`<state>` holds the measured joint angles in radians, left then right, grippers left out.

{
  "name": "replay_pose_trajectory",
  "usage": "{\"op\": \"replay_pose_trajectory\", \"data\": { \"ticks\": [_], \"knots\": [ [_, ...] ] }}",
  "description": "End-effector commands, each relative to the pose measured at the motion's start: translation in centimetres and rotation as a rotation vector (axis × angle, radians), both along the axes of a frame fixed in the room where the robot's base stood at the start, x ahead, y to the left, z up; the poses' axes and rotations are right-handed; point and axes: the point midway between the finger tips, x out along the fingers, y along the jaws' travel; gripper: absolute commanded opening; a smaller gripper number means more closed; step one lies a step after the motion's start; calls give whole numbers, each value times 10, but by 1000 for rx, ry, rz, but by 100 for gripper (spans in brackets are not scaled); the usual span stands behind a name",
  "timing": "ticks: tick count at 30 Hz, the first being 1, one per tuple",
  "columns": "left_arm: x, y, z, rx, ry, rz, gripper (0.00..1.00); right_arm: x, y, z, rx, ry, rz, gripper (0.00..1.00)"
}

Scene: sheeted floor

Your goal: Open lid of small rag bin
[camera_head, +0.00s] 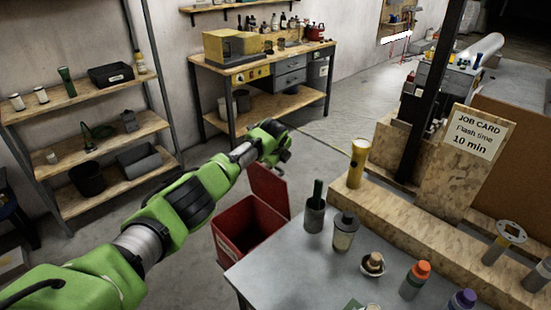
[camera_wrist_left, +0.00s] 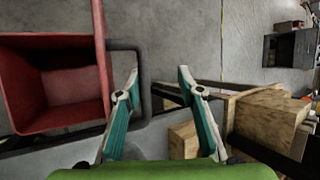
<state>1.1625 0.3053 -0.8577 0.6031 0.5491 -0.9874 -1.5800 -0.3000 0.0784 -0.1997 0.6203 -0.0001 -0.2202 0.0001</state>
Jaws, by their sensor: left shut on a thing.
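The small rag bin (camera_head: 232,245) is a red box on the floor beside the grey table. Its red lid (camera_head: 268,191) stands raised, tilted up at the back right side, and the bin's inside shows. My left gripper (camera_head: 284,152) is at the top of the raised lid. In the left wrist view, the red bin (camera_wrist_left: 45,90) is on the left, with the lid's edge (camera_wrist_left: 102,50) seen nearly edge-on. My right gripper is out of view.
A wooden shelf (camera_head: 75,150) stands left, a workbench (camera_head: 262,85) behind. Floor between them is clear.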

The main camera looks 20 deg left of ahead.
Motion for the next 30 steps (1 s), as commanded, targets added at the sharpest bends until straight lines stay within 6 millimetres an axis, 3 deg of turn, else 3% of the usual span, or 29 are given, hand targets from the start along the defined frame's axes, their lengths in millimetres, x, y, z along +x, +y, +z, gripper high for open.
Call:
{"op": "replay_pose_trajectory", "data": {
  "ticks": [1, 3, 30],
  "knots": [
    [9, -12, 23, -12, -32, -17, 26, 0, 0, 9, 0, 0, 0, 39],
    [9, -14, 29, -12, -34, -16, 26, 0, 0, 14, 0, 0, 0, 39],
    [0, -28, 76, -7, -25, -9, 26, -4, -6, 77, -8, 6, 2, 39]
  ]
}}
